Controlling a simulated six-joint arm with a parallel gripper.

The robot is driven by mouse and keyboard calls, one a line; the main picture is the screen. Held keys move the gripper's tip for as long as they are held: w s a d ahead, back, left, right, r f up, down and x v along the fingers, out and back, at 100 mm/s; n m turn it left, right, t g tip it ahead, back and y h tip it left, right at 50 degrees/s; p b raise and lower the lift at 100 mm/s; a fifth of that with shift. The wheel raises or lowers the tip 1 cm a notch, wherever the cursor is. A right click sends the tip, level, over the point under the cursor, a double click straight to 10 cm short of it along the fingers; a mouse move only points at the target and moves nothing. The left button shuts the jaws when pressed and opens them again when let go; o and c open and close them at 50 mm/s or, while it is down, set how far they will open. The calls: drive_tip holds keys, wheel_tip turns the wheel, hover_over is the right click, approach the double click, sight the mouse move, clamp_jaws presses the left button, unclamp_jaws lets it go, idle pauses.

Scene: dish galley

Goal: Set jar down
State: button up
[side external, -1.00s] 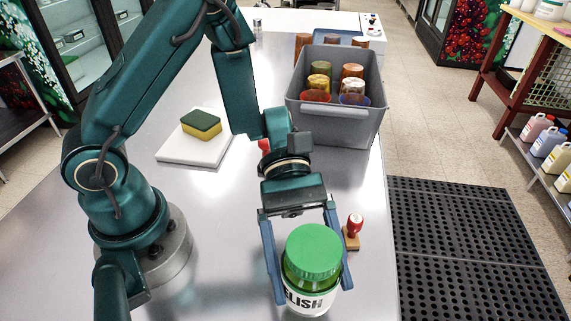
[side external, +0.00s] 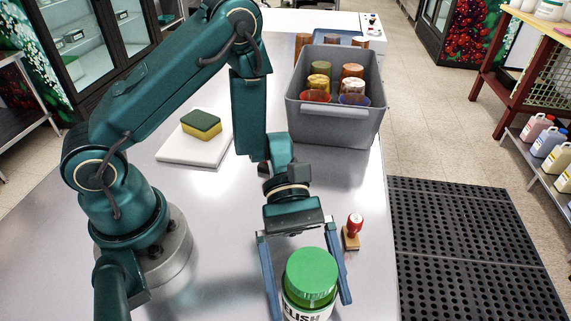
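The jar (side external: 311,279) has a green lid, green contents and a white label whose visible letters read "ELISH". It stands upright at the bottom edge of the side external view, and its base is cut off by the frame. My gripper (side external: 313,303) has one blue finger on each side of the jar and appears shut on it. The lower finger ends are partly out of frame. I cannot tell whether the jar touches the metal counter (side external: 215,240).
A red-handled stamp (side external: 353,231) stands just behind the right finger, near the counter's right edge. A grey bin (side external: 340,125) with several cups stands farther back. A sponge (side external: 201,124) lies on a white board (side external: 185,150) to the left. Bare counter lies left of the gripper.

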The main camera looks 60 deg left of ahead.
drive_tip(key=shift+r, duration=0.15)
drive_tip(key=shift+w+a+r, duration=0.1)
drive_tip(key=shift+w+a, duration=0.1)
drive_tip(key=shift+a, duration=0.05)
drive_tip(key=v, duration=1.1)
drive_tip(key=shift+a, duration=0.1)
drive_tip(key=s+a+r+m+t+y, duration=0.4)
drive_tip(key=a+r+m+t+y, duration=0.3)
drive_tip(key=m+t+y, duration=0.3)
drive_tip(key=r+m+y, duration=0.1)
drive_tip(key=m+y, duration=0.1)
drive_tip(key=m, duration=0.1)
drive_tip(key=shift+s+a+r+t, duration=0.3)
drive_tip(key=shift+s+a+r, duration=0.05)
drive_tip(key=shift+a, duration=0.05)
